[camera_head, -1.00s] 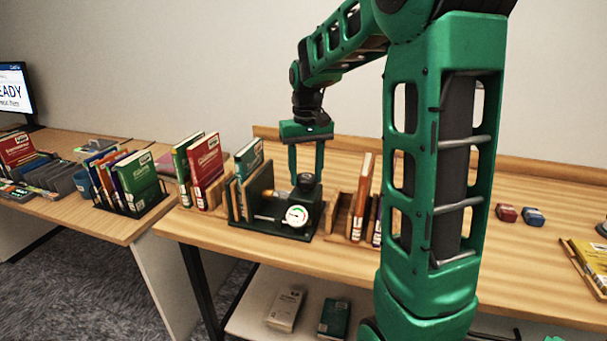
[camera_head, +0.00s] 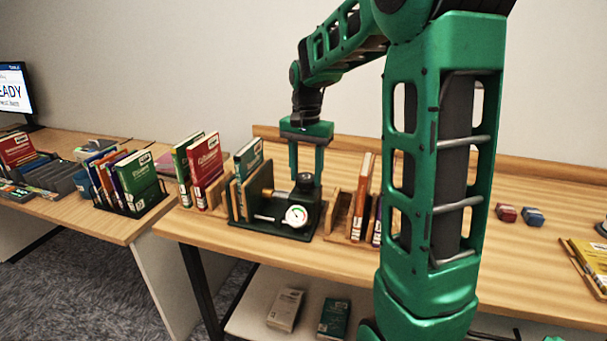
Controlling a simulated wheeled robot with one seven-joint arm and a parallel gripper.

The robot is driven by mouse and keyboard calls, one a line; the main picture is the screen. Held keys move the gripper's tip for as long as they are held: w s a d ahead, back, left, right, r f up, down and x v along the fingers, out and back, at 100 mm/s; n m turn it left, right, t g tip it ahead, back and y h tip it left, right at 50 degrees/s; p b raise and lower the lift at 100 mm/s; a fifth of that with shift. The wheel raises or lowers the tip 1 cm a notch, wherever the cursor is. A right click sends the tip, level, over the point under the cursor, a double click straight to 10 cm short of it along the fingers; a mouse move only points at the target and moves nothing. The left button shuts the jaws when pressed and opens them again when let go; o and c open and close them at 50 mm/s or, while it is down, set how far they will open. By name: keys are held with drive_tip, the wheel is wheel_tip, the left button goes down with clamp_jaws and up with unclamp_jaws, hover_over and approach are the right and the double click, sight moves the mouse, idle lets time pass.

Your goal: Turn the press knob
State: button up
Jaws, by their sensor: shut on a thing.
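The book press (camera_head: 268,234) stands on the near part of the right table, with a dark green base and a body on its right. The dark press knob (camera_head: 305,180) sits on top of that body. A white round gauge (camera_head: 296,216) faces front. A brass-coloured rod (camera_head: 279,193) runs from the body towards the upright green plate (camera_head: 260,182). A teal book (camera_head: 249,155) stands between boards at the press's left. My gripper (camera_head: 306,176) points down from above, shut on the knob with a finger at each side. Its exact fingertip contact is too small to see.
Books in a holder (camera_head: 362,195) stand close right of the press, and a red book (camera_head: 206,165) stands left. Small red and blue blocks (camera_head: 507,212) lie further right. My arm hides part of the table.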

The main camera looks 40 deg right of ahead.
sight(304, 176)
drive_tip(key=shift+w+a+r+m, duration=0.1)
drive_tip(key=shift+w+a+m, duration=0.05)
drive_tip(key=shift+m, duration=0.95)
drive_tip(key=o, duration=1.1)
drive_tip(key=shift+w, duration=0.1)
drive_tip(key=shift+c, duration=0.2)
wheel_tip(304, 176, up, 11)
